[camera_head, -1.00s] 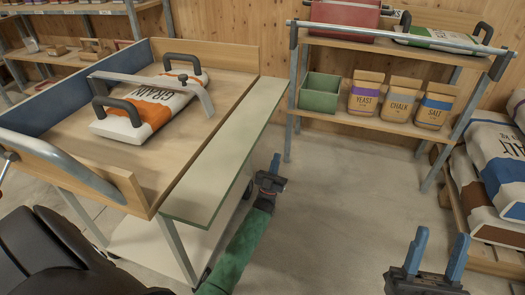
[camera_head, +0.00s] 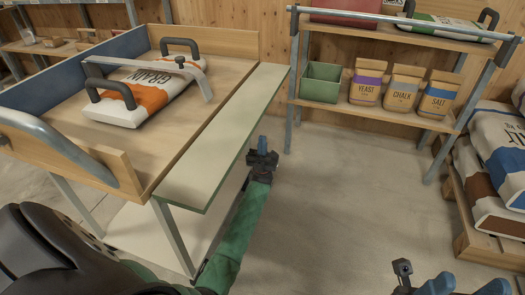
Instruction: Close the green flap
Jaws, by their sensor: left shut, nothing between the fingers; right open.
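The green flap (camera_head: 225,138) is a long pale-green panel with a darker green edge. It lies out flat along the right side of the wooden cart tray (camera_head: 190,130). My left gripper (camera_head: 262,143) has blue fingertips and is shut and empty. It is just right of the flap's outer edge, near the middle of its length; I cannot tell whether it touches. My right gripper (camera_head: 465,285) is open and empty at the bottom right, partly cut off by the frame, far from the flap.
A grain sack (camera_head: 145,92) lies in the tray under a grey metal bar (camera_head: 197,70). A shelf rack (camera_head: 375,115) with a green bin (camera_head: 321,83) and small bags stands at the back right. A pallet of sacks (camera_head: 497,253) is at far right. Floor between is clear.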

